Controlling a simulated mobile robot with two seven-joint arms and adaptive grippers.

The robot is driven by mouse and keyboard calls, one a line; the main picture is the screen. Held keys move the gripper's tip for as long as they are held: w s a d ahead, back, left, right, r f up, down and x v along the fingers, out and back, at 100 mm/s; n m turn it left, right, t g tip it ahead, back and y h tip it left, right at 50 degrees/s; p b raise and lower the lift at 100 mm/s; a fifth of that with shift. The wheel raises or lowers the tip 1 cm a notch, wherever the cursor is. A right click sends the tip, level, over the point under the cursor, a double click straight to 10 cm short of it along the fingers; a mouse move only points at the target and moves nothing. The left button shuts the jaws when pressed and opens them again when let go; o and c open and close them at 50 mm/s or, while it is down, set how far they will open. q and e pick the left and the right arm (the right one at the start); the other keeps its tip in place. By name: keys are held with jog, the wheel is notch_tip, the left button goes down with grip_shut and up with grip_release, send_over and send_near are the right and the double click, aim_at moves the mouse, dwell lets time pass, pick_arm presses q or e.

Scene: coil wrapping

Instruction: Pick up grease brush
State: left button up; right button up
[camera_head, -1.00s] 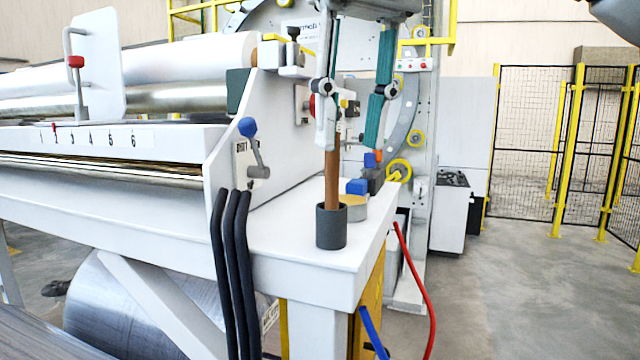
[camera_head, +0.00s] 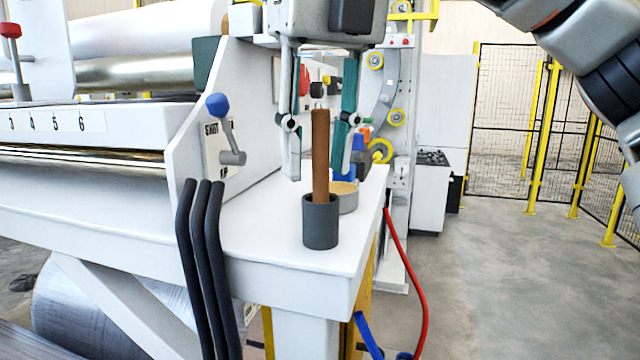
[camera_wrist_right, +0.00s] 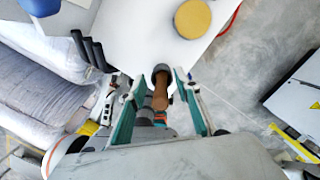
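The grease brush shows as a brown wooden handle (camera_head: 320,150) standing upright in a dark grey cup (camera_head: 320,224) on the white ledge. Its lower end is hidden inside the cup. My right gripper (camera_head: 317,177) points down with its fingers spread, one on each side of the handle, with visible gaps. In the right wrist view the handle (camera_wrist_right: 161,93) lies between the two teal-padded fingers, and the cup rim (camera_wrist_right: 161,70) is beyond it. My left gripper is in neither view.
A tin with a yellow top (camera_wrist_right: 192,18) stands beside the cup. A blue-knobbed lever (camera_head: 219,106) and black cables (camera_head: 203,260) are to the left. A red hose (camera_head: 405,275) hangs off the ledge's right side. Open floor and yellow-posted fencing (camera_head: 540,140) are at right.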

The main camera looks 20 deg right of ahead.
jog(key=shift+f, duration=0.6)
grip_shut()
jog(key=shift+w+r, duration=0.1)
jog(key=shift+r, duration=4.95)
